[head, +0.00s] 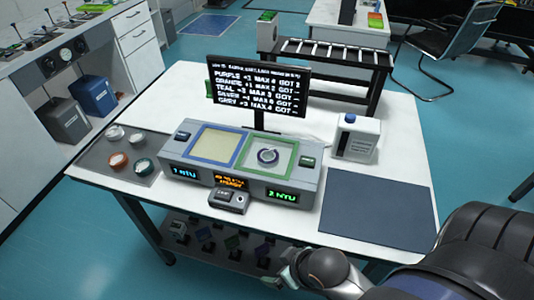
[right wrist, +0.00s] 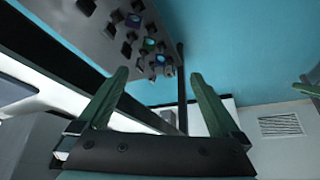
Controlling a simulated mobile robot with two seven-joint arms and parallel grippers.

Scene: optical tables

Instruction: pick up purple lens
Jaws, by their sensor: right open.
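Several small lenses in dark mounts stand on the lower shelf (head: 215,257) under the white table in the head view. One looks dark blue or purple (head: 204,235), but it is too small to tell its colour surely. My left gripper is not in view.
On the white table (head: 310,235) stand a two-tray instrument (head: 225,178) with a ring in its right tray, a screen (head: 258,88), a white canister (head: 357,138) and several small dishes. A dark blue mat (head: 378,212) lies clear at right. The tabletop overhangs the shelf.

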